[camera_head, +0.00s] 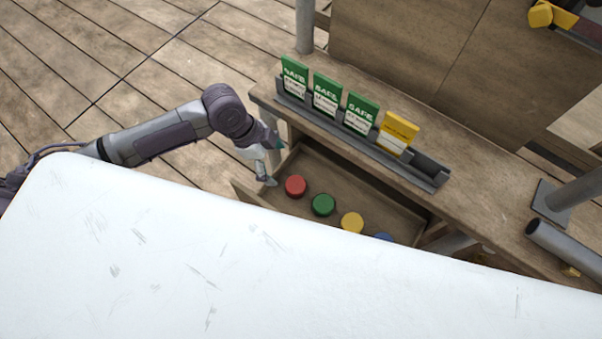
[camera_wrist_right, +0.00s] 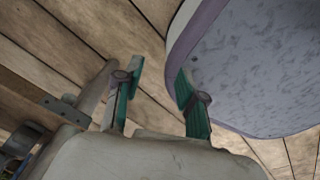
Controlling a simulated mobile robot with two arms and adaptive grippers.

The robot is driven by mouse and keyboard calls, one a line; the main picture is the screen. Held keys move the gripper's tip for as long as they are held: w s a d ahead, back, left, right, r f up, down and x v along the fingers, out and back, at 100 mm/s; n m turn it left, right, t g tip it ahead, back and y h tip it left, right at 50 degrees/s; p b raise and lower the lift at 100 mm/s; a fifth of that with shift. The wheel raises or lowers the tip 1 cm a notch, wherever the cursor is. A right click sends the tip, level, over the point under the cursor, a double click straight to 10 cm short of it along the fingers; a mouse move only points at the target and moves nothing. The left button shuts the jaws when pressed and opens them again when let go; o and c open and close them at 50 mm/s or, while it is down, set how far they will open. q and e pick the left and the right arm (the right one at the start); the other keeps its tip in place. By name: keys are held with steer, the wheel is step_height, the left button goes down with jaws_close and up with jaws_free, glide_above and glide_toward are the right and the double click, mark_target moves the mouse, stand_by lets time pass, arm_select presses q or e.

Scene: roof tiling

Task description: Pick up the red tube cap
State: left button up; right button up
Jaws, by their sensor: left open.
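The red tube cap (camera_head: 295,186) lies at the left end of an open wooden drawer (camera_head: 350,182) under the bench. It is the first in a row with a green cap (camera_head: 323,205), a yellow cap (camera_head: 352,222) and a partly hidden blue cap (camera_head: 384,237). My left gripper (camera_head: 273,165) is open, over the drawer's left end, just up and left of the red cap. It seems apart from the cap, and nothing shows between its fingers. My right gripper (camera_wrist_right: 160,78) shows only in the right wrist view, with its fingers apart and empty.
The wooden bench (camera_head: 480,197) carries a grey rack (camera_head: 428,170) with several green and yellow cards. A grey pipe (camera_head: 565,250) is at the right. A large white surface (camera_head: 150,250) fills the lower foreground and hides the drawer's near side.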

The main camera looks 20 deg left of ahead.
arm_select(q)
glide_above(293, 184)
steer(key=a, duration=0.1)
step_height(293, 184, down, 8)
steer(key=shift+s+a+r+b, duration=0.1)
steer(key=shift+s+b, duration=0.05)
steer(key=shift+b, duration=0.15)
steer(key=shift+f, duration=0.6)
steer(key=x, duration=0.3)
steer(key=shift+a+f, duration=0.15)
steer(key=shift+f, duration=0.25)
steer(key=shift+d+f, duration=0.2)
steer(key=shift+f, duration=0.25)
arm_select(e)
steer(key=shift+s+f, duration=0.75)
steer(key=shift+s, duration=0.3)
arm_select(q)
steer(key=shift+c, duration=0.7)
steer(key=c, duration=0.8)
arm_select(e)
steer(key=shift+s+d, duration=0.1)
